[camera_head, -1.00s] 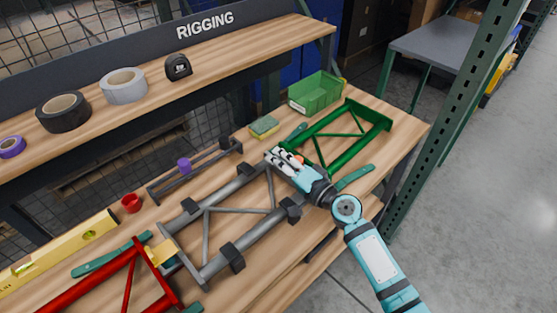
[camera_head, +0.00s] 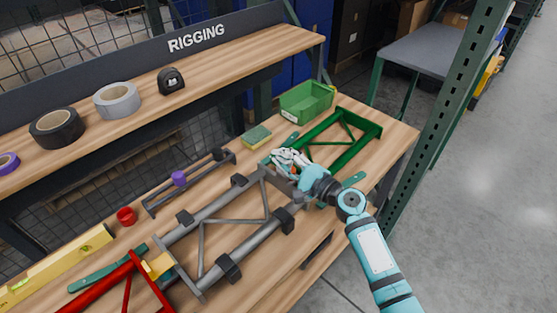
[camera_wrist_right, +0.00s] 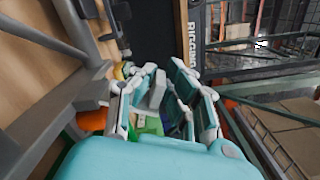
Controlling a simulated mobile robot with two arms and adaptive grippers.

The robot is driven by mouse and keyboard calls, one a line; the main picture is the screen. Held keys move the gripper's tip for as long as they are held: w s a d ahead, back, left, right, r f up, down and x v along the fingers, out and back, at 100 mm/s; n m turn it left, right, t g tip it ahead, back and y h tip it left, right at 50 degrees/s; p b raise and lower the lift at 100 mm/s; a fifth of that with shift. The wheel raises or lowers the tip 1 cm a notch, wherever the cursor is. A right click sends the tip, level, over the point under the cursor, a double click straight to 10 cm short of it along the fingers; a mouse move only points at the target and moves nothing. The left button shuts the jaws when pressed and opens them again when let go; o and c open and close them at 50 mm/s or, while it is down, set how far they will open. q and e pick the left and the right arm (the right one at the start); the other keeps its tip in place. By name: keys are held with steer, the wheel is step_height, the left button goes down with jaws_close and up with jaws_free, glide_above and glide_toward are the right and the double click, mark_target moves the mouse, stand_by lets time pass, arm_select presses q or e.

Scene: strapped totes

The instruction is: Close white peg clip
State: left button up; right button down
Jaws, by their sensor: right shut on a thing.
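My right gripper (camera_head: 284,160) is at the far end of the grey truss frame (camera_head: 204,240), where it meets the green truss frame (camera_head: 362,150). Its pale fingers are shut on a small piece. In the wrist view, a pale grey-white piece (camera_wrist_right: 157,92) shows between the fingers (camera_wrist_right: 165,105). It may be the white peg clip, but the fingers cover much of it, and I cannot tell whether the clip is open or closed. A yellow clip-like piece (camera_head: 158,264) sits at the near end of the grey frame, beside the red truss frame (camera_head: 112,285). My left gripper is out of view.
A green bin (camera_head: 306,102) and a sponge (camera_head: 257,136) lie behind the gripper. A red cup (camera_head: 126,216), a purple piece (camera_head: 179,178) and a yellow level (camera_head: 60,262) lie left. Black blocks hold the grey frame. A green rack post (camera_head: 440,120) stands right of the bench.

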steer(key=m, duration=0.2)
steer(key=w+d+m, duration=0.1)
steer(key=f+m+p, duration=0.1)
steer(key=m, duration=0.1)
steer(key=shift+w+d+f+m, duration=0.1)
steer(key=shift+w+d+m, duration=0.2)
steer(key=shift+d, duration=0.05)
steer(key=m, duration=0.1)
steer(key=w+d+f+m, duration=0.1)
steer(key=m, duration=0.1)
steer(key=shift+m+p, duration=0.3)
steer(key=shift+p, duration=0.05)
steer(key=m, duration=0.2)
steer(key=f+m, duration=0.1)
steer(key=shift+w+d+p, duration=0.25)
steer(key=shift+w+p, duration=0.05)
steer(key=shift+w, duration=0.05)
steer(key=shift+f, duration=0.1)
steer(key=shift+f+m, duration=0.1)
steer(key=shift+m, duration=0.3)
steer(key=c, duration=1.4)
jaws_free()
steer(key=shift+d, duration=0.15)
